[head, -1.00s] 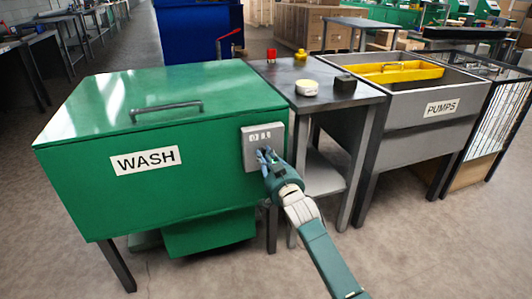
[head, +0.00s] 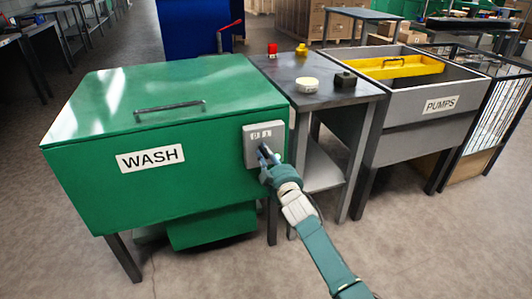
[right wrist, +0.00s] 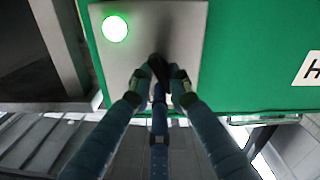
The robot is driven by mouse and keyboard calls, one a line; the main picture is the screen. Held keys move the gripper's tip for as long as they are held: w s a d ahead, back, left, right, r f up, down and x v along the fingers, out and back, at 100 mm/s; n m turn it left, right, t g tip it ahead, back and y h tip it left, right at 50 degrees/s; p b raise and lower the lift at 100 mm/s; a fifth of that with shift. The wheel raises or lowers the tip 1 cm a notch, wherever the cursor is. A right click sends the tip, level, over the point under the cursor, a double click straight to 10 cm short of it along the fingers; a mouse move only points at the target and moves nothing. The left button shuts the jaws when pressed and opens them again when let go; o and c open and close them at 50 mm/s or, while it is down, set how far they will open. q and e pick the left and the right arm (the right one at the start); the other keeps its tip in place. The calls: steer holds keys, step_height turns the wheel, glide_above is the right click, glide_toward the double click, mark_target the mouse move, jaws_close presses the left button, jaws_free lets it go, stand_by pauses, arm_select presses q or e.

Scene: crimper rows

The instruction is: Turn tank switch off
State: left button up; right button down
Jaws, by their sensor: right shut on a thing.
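The green wash tank (head: 90,190) with a closed lid stands at left in the head view. A grey switch box (head: 251,133) is on its front at the right edge; its plate also fills the top of the right wrist view (right wrist: 190,45). A green lamp (right wrist: 115,28) glows on the plate. My right gripper (head: 263,152) is at the lower part of the box. In the right wrist view its fingertips (right wrist: 160,72) are together on a small dark switch at the plate, which they mostly hide. The switch's position cannot be told. My left gripper is not in view.
A dark side table (head: 318,70) right of the tank holds a red button, a yellow button, a pale round tin and a black block. Beyond it stands a grey pumps basin (head: 400,130) with a yellow tray (head: 400,67). The floor in front is clear.

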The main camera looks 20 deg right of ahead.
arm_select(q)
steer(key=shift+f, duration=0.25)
arm_select(e)
steer(key=shift+n, duration=0.3)
steer(key=c, duration=1.6)
jaws_free()
steer(key=shift+c, duration=0.2)
steer(key=s, duration=1.2)
steer(key=shift+d, duration=0.15)
